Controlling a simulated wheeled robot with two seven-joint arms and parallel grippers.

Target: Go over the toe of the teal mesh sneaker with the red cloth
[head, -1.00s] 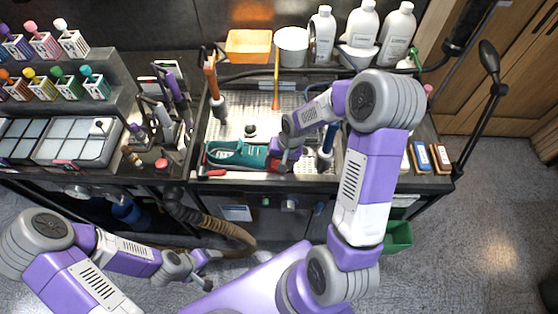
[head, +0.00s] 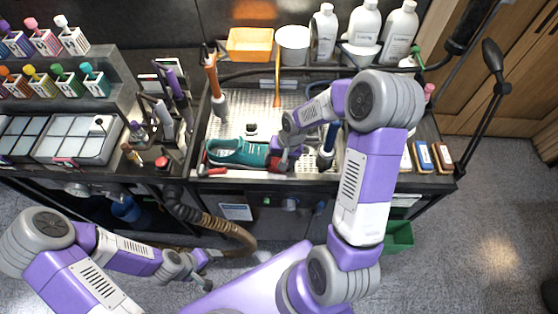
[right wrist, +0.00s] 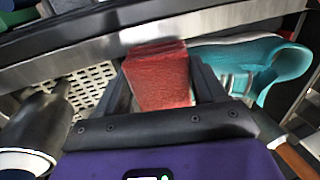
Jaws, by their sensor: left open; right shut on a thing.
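The teal mesh sneaker (head: 236,153) lies on its side or flat, I cannot tell which, along the front of the metal tray, its toe end to the right. It also shows in the right wrist view (right wrist: 272,62), with its opening away from the cloth. My right gripper (head: 279,164) is shut on the folded red cloth (right wrist: 160,78), right at the toe end. The cloth hides part of the toe; I cannot tell whether they touch. My left gripper (head: 205,284) is open and empty, low in front of the bench.
The perforated tray (head: 240,105) has free room behind the sneaker. An orange-handled brush (head: 212,85) stands at its left and a blue-handled one (head: 328,140) close right of my gripper. White bottles (head: 362,35) and an orange bin (head: 250,44) line the back.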

